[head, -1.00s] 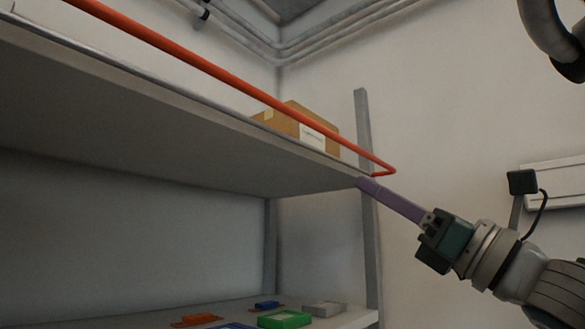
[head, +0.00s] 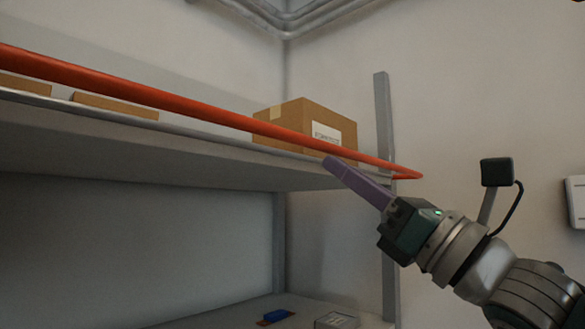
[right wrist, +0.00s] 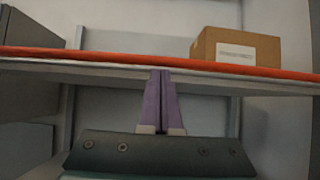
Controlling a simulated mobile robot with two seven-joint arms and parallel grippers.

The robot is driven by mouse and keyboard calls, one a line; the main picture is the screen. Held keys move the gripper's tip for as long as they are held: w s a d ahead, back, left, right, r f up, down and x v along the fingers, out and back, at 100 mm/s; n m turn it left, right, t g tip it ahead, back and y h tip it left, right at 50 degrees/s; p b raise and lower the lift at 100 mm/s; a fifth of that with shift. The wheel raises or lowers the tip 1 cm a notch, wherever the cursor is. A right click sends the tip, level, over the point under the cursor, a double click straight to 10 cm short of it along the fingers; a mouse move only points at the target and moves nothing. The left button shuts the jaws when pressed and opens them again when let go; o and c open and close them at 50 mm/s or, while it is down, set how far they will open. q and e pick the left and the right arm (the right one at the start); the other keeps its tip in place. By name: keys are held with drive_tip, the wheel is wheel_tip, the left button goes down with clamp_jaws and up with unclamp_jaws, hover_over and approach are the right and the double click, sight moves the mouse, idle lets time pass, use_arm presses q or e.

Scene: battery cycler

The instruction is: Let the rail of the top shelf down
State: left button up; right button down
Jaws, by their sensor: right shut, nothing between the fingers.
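The orange-red rail (head: 222,113) runs along the front edge of the top shelf (head: 150,152) and bends back at its right end near the upright. It also crosses the right wrist view (right wrist: 110,55). My right gripper (head: 330,162) is shut, with nothing between its purple fingers. Its tips point up and left, just in front of the shelf edge and just under the rail near its right end. In the right wrist view the closed fingertips (right wrist: 161,73) are just below the rail; I cannot tell whether they touch it. My left gripper is not in view.
A cardboard box (head: 325,119) with a white label stands on the top shelf behind the rail. Flatter brown boxes (head: 115,105) lie further left. A grey upright (head: 383,130) stands at the shelf's right end. The lower shelf (head: 290,305) holds small items.

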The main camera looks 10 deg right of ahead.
drive_tip(key=r+p, duration=0.1)
drive_tip(key=p, duration=0.1)
drive_tip(key=r+g+h+p, duration=0.1)
drive_tip(key=p, duration=0.1)
drive_tip(key=shift+s+d+r+g, duration=0.1)
drive_tip(key=shift+s+g, duration=0.15)
drive_tip(key=shift+g, duration=0.05)
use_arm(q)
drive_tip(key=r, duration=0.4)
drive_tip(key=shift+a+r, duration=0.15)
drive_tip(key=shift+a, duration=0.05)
use_arm(e)
drive_tip(key=shift+f, duration=0.2)
drive_tip(key=shift+f, duration=0.2)
use_arm(q)
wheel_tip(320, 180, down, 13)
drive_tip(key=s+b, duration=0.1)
drive_tip(key=b, duration=1.1)
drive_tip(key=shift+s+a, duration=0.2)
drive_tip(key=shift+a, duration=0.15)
use_arm(e)
drive_tip(key=w+f+v, duration=0.1)
drive_tip(key=f+v, duration=0.1)
drive_tip(key=v, duration=1)
drive_tip(key=shift+s+a+f, duration=0.2)
drive_tip(key=shift+f, duration=0.25)
